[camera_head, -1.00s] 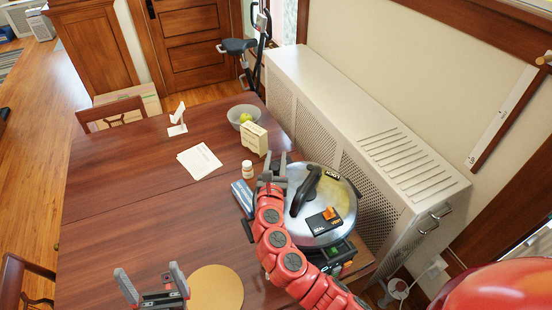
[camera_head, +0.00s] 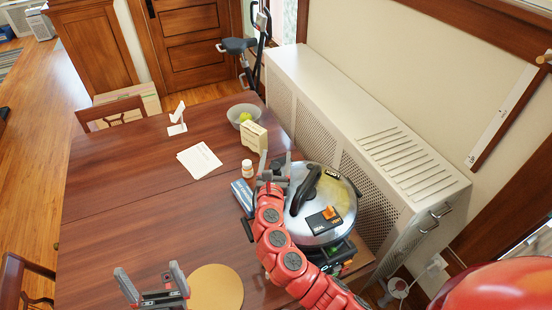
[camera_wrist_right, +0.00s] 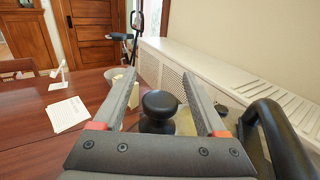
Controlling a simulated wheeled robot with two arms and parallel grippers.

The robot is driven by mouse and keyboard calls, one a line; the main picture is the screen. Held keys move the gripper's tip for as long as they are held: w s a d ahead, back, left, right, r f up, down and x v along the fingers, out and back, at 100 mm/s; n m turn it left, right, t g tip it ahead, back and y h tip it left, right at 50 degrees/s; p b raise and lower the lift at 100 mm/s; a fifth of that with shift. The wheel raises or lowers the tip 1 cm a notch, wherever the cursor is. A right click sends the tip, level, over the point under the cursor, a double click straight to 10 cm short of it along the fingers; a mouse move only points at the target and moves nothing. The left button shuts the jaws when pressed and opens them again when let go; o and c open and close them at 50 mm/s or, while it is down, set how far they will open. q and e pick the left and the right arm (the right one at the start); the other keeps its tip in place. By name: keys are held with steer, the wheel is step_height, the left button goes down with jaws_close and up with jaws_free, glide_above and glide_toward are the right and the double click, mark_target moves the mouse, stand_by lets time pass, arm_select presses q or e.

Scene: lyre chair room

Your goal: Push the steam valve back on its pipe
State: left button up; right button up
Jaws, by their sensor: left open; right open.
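A pressure cooker with a shiny round lid (camera_head: 338,190) stands at the table's right edge. Its lid has a black arched handle (camera_head: 305,190) and an orange slider (camera_head: 329,212) on a black label plate. A black round knob, which looks like the steam valve (camera_wrist_right: 159,108), shows between the fingers in the right wrist view; whether it sits on its pipe cannot be told. My right gripper (camera_head: 275,164) is open beside the lid's left rim, also seen in its wrist view (camera_wrist_right: 158,112). My left gripper (camera_head: 151,284) is open and empty over the table's front.
A blue box (camera_head: 243,194), a small white bottle (camera_head: 247,169), a cream box (camera_head: 254,136) and a bowl (camera_head: 244,112) stand near the cooker. A round tan mat (camera_head: 216,288) lies in front. A radiator cover (camera_head: 365,125) lines the right.

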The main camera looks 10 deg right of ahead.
steer(key=b+v, duration=0.5)
steer(key=v, duration=1.1)
steer(key=shift+s+a+f+b, duration=0.15)
steer(key=shift+s+b, duration=0.15)
steer(key=shift+b, duration=0.05)
steer(key=shift+s+a, duration=0.1)
steer(key=shift+s, duration=0.3)
